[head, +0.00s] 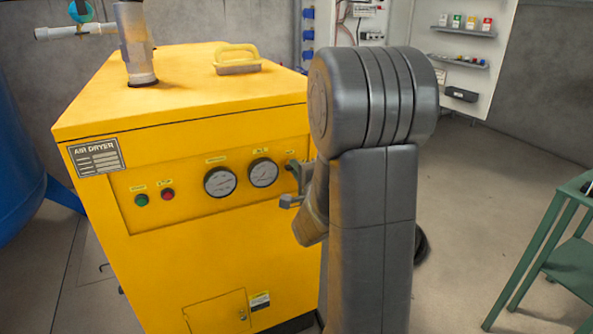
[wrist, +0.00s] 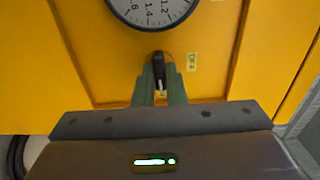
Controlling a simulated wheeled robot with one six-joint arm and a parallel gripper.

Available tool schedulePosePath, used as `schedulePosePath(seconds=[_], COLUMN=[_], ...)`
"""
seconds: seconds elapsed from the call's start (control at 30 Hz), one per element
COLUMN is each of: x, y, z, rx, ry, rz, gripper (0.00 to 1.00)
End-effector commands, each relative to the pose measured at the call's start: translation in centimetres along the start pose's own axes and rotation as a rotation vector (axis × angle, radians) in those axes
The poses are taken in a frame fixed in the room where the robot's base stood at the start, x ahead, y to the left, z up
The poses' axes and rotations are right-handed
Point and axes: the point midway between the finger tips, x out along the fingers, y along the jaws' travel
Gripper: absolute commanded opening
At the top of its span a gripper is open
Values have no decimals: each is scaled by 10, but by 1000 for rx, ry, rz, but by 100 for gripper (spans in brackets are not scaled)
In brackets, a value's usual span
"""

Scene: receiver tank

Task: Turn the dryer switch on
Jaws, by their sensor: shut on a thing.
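The yellow air dryer (head: 215,258) stands left of my arm in the head view. Its black switch knob (wrist: 160,75) shows in the wrist view below a gauge, with an "OFF" label (wrist: 192,62) to its right. My gripper (wrist: 160,88) is shut on the knob, one greenish finger on each side. In the head view my gripper (head: 290,183) is at the right end of the dryer's control panel, and I cannot make out the knob there. The knob points roughly up and down in the wrist view.
Two round gauges (head: 220,181) (head: 263,172), a green button (head: 141,200) and a red button (head: 167,195) are on the panel. A blue tank (head: 18,170) stands at the left.

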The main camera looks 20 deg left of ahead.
Motion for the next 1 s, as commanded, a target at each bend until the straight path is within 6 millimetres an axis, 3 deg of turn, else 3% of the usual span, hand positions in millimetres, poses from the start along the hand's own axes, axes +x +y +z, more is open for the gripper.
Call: schedulePosePath(seconds=[0.57,0.6,0.7,1.0], x=[0,0,0,-2], y=[-1,-1,0,0], z=[0,0,0,0], rx=[31,31,30,29], ry=[1,1,1,1], rz=[-2,-2,-1,0], gripper=[0,17,33,33])
